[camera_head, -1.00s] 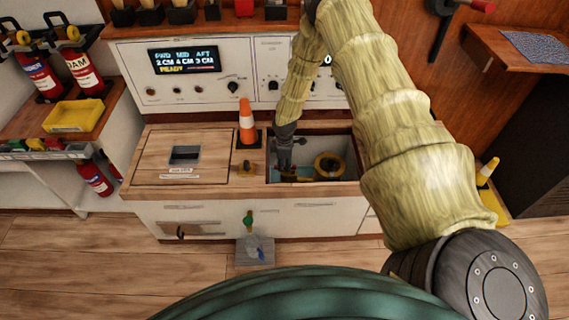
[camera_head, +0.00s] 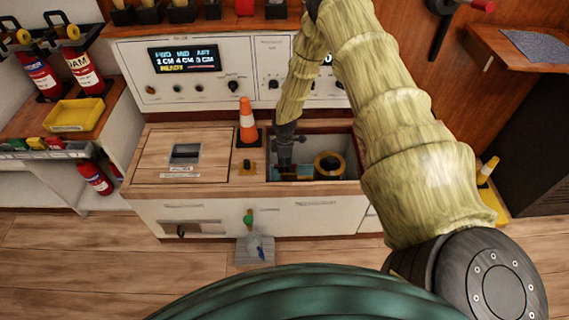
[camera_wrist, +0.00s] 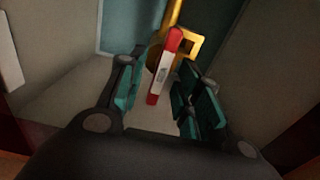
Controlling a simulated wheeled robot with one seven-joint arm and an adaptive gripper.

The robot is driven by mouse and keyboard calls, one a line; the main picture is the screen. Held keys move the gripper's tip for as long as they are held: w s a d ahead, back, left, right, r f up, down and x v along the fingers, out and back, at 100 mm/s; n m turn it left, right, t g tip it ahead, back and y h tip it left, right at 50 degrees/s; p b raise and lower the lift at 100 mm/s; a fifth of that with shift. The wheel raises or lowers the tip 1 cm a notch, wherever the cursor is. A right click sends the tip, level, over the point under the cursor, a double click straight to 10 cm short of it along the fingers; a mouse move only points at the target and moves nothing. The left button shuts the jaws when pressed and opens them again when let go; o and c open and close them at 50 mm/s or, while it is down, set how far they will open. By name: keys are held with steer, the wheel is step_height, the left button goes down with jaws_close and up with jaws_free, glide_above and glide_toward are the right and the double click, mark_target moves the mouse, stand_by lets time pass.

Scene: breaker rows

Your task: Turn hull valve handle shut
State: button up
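The valve handle (camera_wrist: 163,72), a red bar with a white label, shows in the wrist view against a yellow fitting (camera_wrist: 185,45). My gripper (camera_wrist: 158,84) is open, with its teal-padded fingers on either side of the bar. Gaps show between the bar and both fingers, so it is not clamped. In the head view my gripper (camera_head: 284,166) reaches down into an open bay (camera_head: 347,150) in the counter. There the handle is mostly hidden by my gripper and the bay's front wall.
A yellow ring-shaped fitting (camera_head: 328,165) sits in the bay to the right of my gripper. An orange cone (camera_head: 247,122) stands on the counter left of the bay. A closed wooden hatch (camera_head: 180,155) lies farther left. The bay walls are close around my gripper.

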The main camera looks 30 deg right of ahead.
step_height(320, 180, up, 12)
stand_by(0.9)
stand_by(0.4)
